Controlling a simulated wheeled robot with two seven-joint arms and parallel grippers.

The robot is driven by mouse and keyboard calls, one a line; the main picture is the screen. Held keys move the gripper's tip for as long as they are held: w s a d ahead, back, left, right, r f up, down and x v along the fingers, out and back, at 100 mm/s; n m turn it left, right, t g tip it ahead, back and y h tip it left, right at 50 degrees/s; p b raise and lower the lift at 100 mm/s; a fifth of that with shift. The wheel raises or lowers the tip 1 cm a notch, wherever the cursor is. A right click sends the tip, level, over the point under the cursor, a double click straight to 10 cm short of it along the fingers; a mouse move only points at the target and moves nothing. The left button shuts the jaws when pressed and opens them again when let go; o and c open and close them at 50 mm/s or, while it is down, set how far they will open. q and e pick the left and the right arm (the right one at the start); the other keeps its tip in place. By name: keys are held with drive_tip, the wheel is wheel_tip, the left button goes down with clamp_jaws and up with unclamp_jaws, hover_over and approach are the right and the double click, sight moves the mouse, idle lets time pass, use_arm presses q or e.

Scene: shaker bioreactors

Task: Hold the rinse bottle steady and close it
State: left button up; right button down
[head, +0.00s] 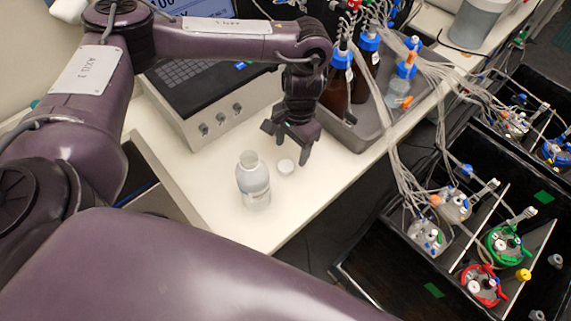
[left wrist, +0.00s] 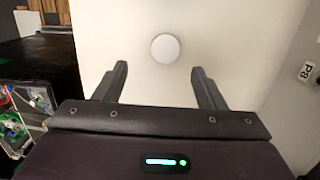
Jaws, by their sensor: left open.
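The rinse bottle (head: 254,182) stands upright and uncapped on the white bench, a clear bottle with a pale label. A small white cap (head: 286,167) lies flat on the bench just right of it. In the left wrist view the cap (left wrist: 165,48) sits just beyond the fingertips, between their lines. My left gripper (head: 288,150) is open and empty, pointing down above the bench close to the cap. It also shows open in the left wrist view (left wrist: 159,72). The bottle is not visible in the left wrist view. My right gripper is in neither view.
A grey instrument (head: 212,118) with knobs stands behind the bottle. A grey tray (head: 365,128) with brown and clear blue-capped bottles is to the right. Tubing runs to black bins (head: 395,285) with several small vessels. The bench front around the bottle is clear.

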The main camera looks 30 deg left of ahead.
sight(286, 166)
use_arm(q)
drive_tip(key=shift+s+a+f, duration=0.1)
drive_tip(key=shift+a+f, duration=0.1)
drive_tip(key=shift+f, duration=0.55)
drive_tip(key=shift+d, duration=0.1)
drive_tip(key=shift+s+f, duration=0.1)
drive_tip(key=shift+f, duration=0.2)
drive_tip(key=shift+s+a+f+b, duration=0.1)
drive_tip(key=shift+a+f+b, duration=0.15)
drive_tip(key=shift+f, duration=0.9)
drive_tip(key=shift+s+a+f+b, duration=0.1)
drive_tip(key=shift+a+f, duration=0.1)
drive_tip(key=shift+f, duration=0.9)
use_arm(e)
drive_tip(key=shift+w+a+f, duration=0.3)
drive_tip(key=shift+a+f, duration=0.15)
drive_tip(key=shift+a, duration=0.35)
use_arm(q)
drive_tip(key=c, duration=0.9)
drive_tip(key=shift+c, duration=0.7)
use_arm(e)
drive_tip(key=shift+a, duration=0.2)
